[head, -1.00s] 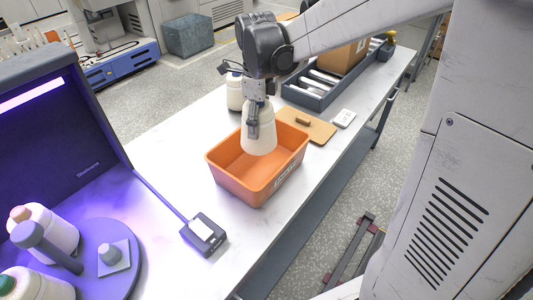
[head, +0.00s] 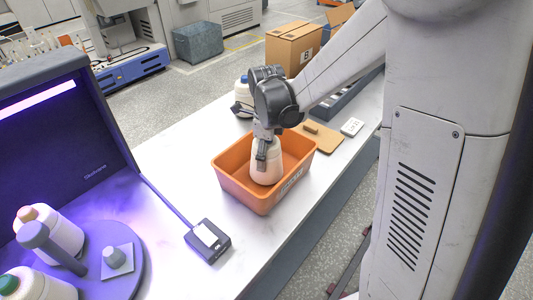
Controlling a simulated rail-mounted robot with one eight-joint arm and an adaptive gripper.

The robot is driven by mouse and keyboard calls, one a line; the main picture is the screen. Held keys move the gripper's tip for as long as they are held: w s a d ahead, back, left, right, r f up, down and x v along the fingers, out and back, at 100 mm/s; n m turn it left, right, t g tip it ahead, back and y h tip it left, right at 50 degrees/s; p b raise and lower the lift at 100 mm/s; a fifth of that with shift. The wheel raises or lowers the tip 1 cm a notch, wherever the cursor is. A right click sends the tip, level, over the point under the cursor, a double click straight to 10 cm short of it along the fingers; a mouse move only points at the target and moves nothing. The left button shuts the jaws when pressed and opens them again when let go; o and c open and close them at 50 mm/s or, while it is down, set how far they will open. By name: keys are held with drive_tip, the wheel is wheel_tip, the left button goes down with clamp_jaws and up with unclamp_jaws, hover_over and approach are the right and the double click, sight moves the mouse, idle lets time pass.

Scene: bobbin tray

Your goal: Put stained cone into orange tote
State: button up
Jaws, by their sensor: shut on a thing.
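The orange tote (head: 240,192) stands on the white table in the middle of the head view. A cream cone (head: 267,172) is inside the tote, upright or nearly so. My gripper (head: 262,158) is shut on the cone's upper part, reaching down into the tote. Whether the cone's base touches the tote floor I cannot tell. No stain shows on the visible side of this cone. The gripper and wrist hide the cone's top.
Behind the tote stand another cone (head: 243,103) and a tan board (head: 324,138). A small dark device (head: 208,240) lies in front. At left is a dark lit booth (head: 60,130) with two cones (head: 62,228) (head: 38,287) on a round turntable (head: 128,262). A cardboard box (head: 293,47) is at the back.

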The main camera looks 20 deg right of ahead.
drive_tip(key=shift+f, duration=0.1)
drive_tip(key=o, duration=1.5)
drive_tip(key=shift+c, duration=0.2)
wheel_tip(320, 180, up, 12)
drive_tip(key=shift+f+p, duration=0.1)
drive_tip(key=shift+p, duration=0.2)
drive_tip(key=shift+s+r+n, duration=0.35)
drive_tip(key=shift+r+n, duration=0.05)
drive_tip(key=shift+r, duration=0.05)
drive_tip(key=s+r+n+t, duration=0.3)
drive_tip(key=s+n+t, duration=0.4)
drive_tip(key=s+n, duration=1.1)
drive_tip(key=shift+s+n, duration=0.3)
drive_tip(key=shift+n, duration=2.9)
